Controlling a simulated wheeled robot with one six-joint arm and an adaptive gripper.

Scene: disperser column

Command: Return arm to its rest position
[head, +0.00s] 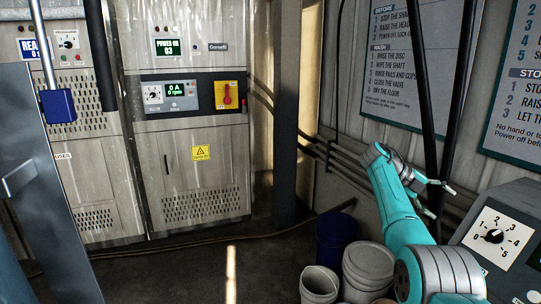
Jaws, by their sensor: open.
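My arm comes up from the lower right of the head view in teal and grey and bends at a grey joint near the wall corner. My gripper (441,200) is at the arm's far end, to the right of that joint. Its two thin, light-tipped fingers point right and are spread apart with nothing between them. It is in front of the wall pipes and above the dial panel's left side. Part of the gripper's base is hard to make out at this size.
A grey panel with a dial (494,236) stands at the lower right. Buckets, one blue (334,236) and one grey (319,284), stand left of my arm. Cabinets (195,170) line the back. Dark bars cross near my gripper. Floor (180,275) in the middle is mostly clear.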

